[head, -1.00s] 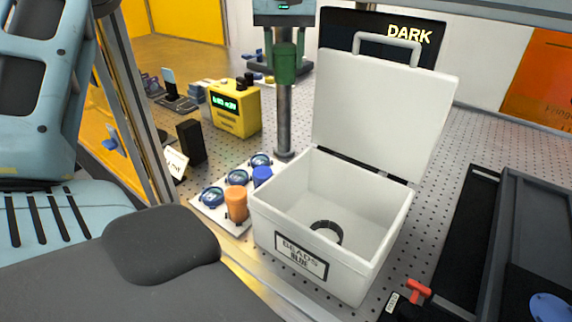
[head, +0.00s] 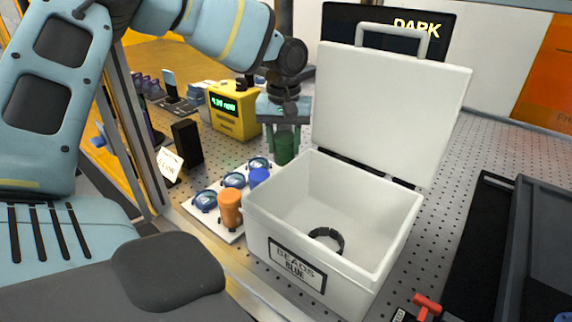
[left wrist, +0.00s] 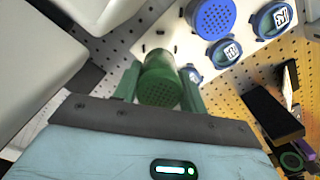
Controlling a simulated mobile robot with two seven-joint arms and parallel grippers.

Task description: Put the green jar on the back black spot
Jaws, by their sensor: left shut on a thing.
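The green jar (head: 285,150) is upright between the fingers of my left gripper (head: 283,138), which is shut on it. The left wrist view shows the jar's dotted end (left wrist: 160,92) between the two green fingers. The jar is just behind the blue jar (head: 259,177) and near the back of the white plate (head: 228,236). I cannot tell whether it touches anything below. I cannot make out a black spot; the area under the jar is hidden. My right gripper is not in view.
An orange jar (head: 229,208) and blue-rimmed labelled discs (head: 205,200) are on the plate. A white open-lidded box (head: 285,215) with a black ring (head: 326,238) inside stands close on the right. A yellow meter (head: 233,108) and a black block (head: 187,142) stand behind on the left.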

